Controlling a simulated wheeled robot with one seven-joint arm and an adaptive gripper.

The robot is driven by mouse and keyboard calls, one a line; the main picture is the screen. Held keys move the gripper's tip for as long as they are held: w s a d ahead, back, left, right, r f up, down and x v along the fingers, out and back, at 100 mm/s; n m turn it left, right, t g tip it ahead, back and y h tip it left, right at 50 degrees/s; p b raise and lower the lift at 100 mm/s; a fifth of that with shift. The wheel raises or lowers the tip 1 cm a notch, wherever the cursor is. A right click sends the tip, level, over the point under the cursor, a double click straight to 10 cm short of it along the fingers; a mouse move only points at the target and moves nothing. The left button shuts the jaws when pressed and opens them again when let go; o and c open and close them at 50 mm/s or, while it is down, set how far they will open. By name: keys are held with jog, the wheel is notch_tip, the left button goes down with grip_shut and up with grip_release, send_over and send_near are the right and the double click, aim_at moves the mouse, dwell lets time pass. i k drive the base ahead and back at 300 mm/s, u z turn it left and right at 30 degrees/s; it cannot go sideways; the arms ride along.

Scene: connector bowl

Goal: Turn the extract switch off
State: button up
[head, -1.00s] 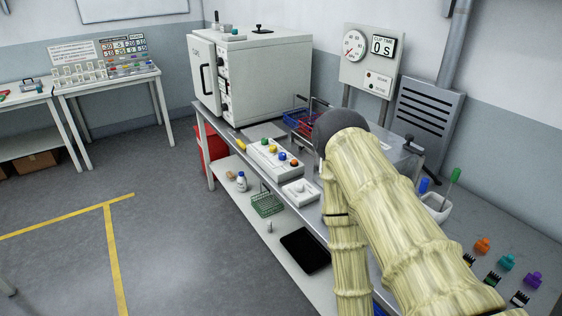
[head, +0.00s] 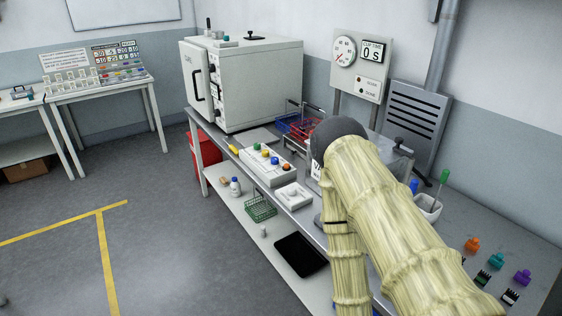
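I cannot read any label that marks the extract switch. A small white box (head: 293,196) with a pale raised part on top lies on the bench's front edge, left of my arm; I cannot tell its setting or whether it is the extract switch. A grey louvred vent panel (head: 415,112) stands against the wall at the back right, under a grey pipe. My arm, in a cream ribbed sleeve, reaches over the bench in the middle right. My gripper is hidden behind the arm, so I cannot see what it is near or holds.
A white oven-like cabinet (head: 262,85) stands at the bench's far end. A button box (head: 266,165) with coloured knobs is beside the white box. A gauge and timer panel (head: 358,65) reads 0 s. Coloured connectors and a white bowl (head: 427,208) lie right. Floor at left is clear.

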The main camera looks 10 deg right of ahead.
aim_at(274, 160)
jog(key=z, duration=0.05)
jog(key=k, duration=0.4)
jog(key=u, duration=0.75)
jog(key=i, duration=1.9)
jog(key=z, duration=0.95)
